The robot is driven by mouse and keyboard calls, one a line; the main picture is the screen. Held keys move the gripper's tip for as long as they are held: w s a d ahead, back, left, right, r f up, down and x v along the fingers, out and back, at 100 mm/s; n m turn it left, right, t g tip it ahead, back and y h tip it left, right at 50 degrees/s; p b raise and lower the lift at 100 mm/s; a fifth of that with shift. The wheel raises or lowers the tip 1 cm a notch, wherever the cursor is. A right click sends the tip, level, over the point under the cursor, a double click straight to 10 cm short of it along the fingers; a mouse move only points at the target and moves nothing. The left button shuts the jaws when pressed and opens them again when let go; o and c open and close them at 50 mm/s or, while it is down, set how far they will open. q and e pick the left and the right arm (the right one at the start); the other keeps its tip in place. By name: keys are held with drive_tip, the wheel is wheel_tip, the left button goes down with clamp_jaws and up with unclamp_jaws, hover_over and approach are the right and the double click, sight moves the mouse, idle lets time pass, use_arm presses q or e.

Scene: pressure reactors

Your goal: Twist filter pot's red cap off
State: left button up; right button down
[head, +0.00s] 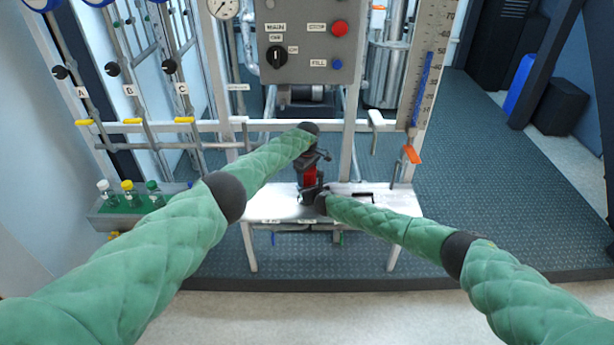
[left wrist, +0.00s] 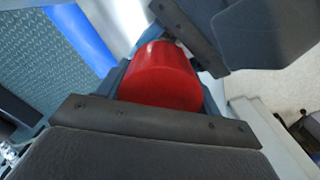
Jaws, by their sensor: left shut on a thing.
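The red cap (left wrist: 160,76) fills the middle of the left wrist view, between the two dark fingers of my left gripper (left wrist: 168,78). My left gripper (head: 318,157) is shut on the cap from above in the head view. Red also shows just below it, on the filter pot (head: 309,177), which stands on the small white table. The pot's body is mostly hidden by my grippers. My right gripper (head: 312,194) is low beside the pot, at its lower part. Its fingers are too small and dark to tell whether they are shut.
The white table (head: 262,207) is narrow, with a dark slot to the right of the pot. A control panel (head: 308,40) with a red button hangs behind. A tray of bottles (head: 103,214) stands at left. A ruler-marked post (head: 425,80) rises at right.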

use_arm(q)
drive_tip(key=shift+n, duration=0.8)
drive_tip(key=o, duration=1.1)
wheel_tip(320, 180, up, 4)
drive_tip(key=shift+f, duration=0.15)
drive_tip(key=shift+r, duration=0.45)
drive_tip(key=shift+c, duration=0.6)
drive_tip(key=shift+r+m, duration=1.55)
drive_tip(key=shift+m, duration=0.05)
drive_tip(key=shift+f, duration=3.8)
